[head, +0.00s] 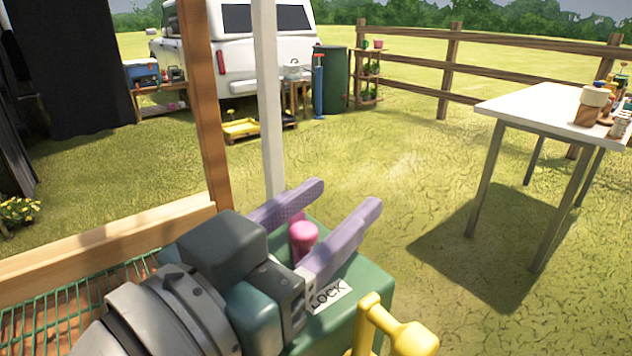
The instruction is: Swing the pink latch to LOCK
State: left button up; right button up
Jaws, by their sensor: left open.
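The pink latch (303,236) shows as a rounded pink knob on top of a green box (345,278). A white label reading LOCK (328,296) is on the box, close to my gripper on its near right side. My left gripper (345,200) is open, with its two purple fingers pointing away from me over the box. The pink knob stands between the two fingers; I cannot tell whether either finger touches it. The lower part of the latch and its pivot are partly hidden by the fingers. My right gripper is not in view.
A yellow handle (400,335) sticks out at the box's near right. A wooden post (205,110) and a white post (268,100) rise just behind the box. A green wire rack (70,310) lies at the left. A white table (545,105) stands at the right, with open grass between.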

aim_at(296, 235)
pick_arm(q)
jog(key=v, duration=1)
jog(key=shift+w, duration=0.1)
